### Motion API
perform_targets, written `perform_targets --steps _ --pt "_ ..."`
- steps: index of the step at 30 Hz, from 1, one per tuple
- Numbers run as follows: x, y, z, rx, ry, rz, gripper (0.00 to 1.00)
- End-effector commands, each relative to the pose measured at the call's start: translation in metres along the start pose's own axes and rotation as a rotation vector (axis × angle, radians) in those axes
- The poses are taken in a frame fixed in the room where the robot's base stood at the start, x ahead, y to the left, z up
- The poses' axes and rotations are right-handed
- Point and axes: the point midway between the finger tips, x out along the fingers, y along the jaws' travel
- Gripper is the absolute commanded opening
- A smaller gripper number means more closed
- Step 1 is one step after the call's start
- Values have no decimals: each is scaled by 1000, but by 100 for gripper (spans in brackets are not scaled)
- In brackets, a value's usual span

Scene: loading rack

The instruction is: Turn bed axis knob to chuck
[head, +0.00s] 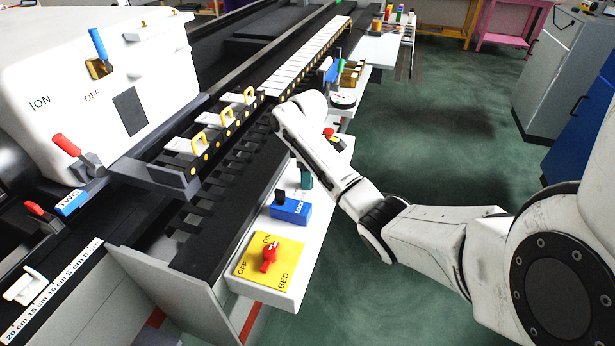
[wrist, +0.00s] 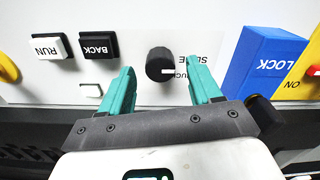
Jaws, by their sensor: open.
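A round black knob (wrist: 159,64) with a white pointer mark sits on the white panel in the wrist view. The mark points right in the picture, toward lettering that ends in "UCK" and is partly hidden by a finger. More lettering lies above it, also partly covered. My gripper (wrist: 162,68) is open, with one teal finger left of the knob and one right of it. No contact with the knob is visible. In the head view my gripper (head: 306,178) is mostly hidden behind my arm, above the panel, and the knob cannot be made out.
A blue LOCK block (wrist: 262,62) stands close right of my right finger; it also shows in the head view (head: 290,209). RUN (wrist: 44,48) and BACK (wrist: 98,45) buttons lie left. A yellow BED plate (head: 282,262) with a red switch (head: 269,256) is nearer.

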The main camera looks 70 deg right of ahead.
Motion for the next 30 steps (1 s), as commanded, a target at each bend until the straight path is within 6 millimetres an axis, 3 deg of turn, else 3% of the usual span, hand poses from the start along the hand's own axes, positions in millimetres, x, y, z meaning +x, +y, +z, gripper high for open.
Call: perform_targets --steps 13,30 --pt "10 0 0 -1 0 0 62" --pt "10 0 0 -1 0 0 8"
